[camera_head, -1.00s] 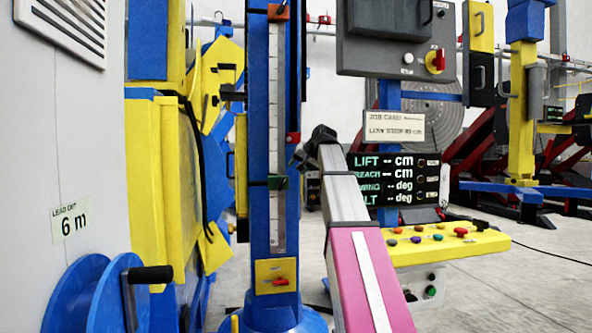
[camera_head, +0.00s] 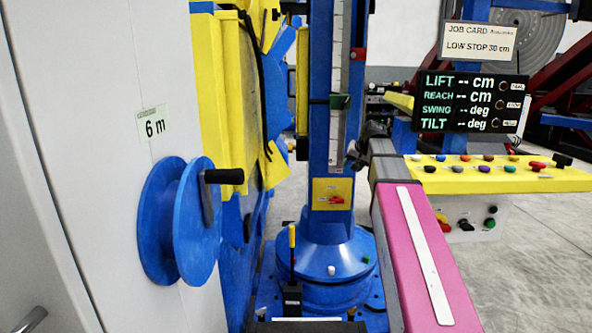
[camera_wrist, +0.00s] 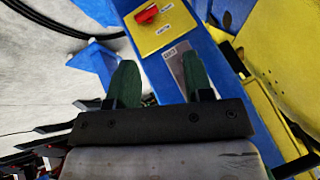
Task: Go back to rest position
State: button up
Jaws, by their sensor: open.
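My gripper (camera_wrist: 160,82) is open and empty in the wrist view, its two green fingers apart with nothing between them. Beyond them is the blue column with its yellow plate (camera_wrist: 168,35) and red handle (camera_wrist: 146,14). I cannot tell the exact gap to the column. In the head view my pink and grey arm reaches away from me on the right, and its dark far end is beside the blue column (camera_head: 320,90). The fingers cannot be made out there. The yellow plate (camera_head: 331,195) shows low on the column.
A white cabinet with a blue cable reel (camera_head: 180,222) stands close on the left. A yellow control desk (camera_head: 500,176) and a black readout board (camera_head: 470,102) are on the right. The column's round blue base (camera_head: 325,262) is ahead. Grey floor shows at far right.

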jog(key=s+a+f+g+h, duration=0.1)
jog(key=s+f+g, duration=0.1)
jog(key=s+f, duration=0.6)
jog(key=s+a+f+n+g+h, duration=0.1)
jog(key=s+f+g, duration=0.1)
jog(key=s+f, duration=0.7)
jog(key=s+a+f+n+g+h, duration=0.1)
jog(key=s+f, duration=0.8)
jog(key=f, duration=1.1)
jog(key=shift+f+g, duration=0.35)
jog(key=shift+g, duration=0.15)
